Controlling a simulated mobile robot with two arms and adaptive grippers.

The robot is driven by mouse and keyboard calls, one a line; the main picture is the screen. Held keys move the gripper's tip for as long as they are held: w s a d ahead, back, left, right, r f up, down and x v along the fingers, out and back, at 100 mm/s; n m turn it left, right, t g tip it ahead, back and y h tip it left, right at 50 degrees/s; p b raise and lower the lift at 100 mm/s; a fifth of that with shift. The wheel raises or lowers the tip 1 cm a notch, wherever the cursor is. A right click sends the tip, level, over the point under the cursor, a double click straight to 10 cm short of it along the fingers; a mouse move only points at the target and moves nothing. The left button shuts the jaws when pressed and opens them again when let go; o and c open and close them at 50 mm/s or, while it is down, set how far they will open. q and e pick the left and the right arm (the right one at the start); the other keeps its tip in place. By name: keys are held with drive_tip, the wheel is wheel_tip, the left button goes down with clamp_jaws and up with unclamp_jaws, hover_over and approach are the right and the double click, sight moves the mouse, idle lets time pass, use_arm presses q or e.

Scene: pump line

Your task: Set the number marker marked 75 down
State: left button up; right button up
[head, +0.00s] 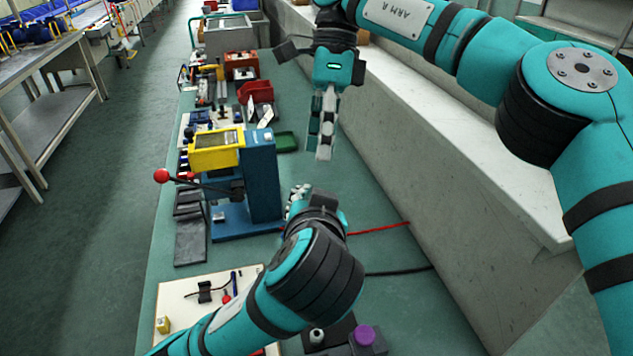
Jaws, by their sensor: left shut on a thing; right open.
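My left gripper (298,190) is low over the green bench, just right of the blue press. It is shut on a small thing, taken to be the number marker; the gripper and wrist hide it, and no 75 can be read. My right gripper (323,140) hangs above the bench farther back, fingers pointing down, open and empty. Its two fingers look close together from this angle.
The blue press (262,180) has a yellow head (216,149) and a red-knobbed lever (162,176). A cream board (178,292) lies in front. A concrete ledge (450,170) bounds the right; bare bench (375,205) lies beside it.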

drive_tip(key=x, duration=0.9)
drive_tip(key=shift+f, duration=0.15)
clamp_jaws()
use_arm(q)
drive_tip(key=o, duration=0.9)
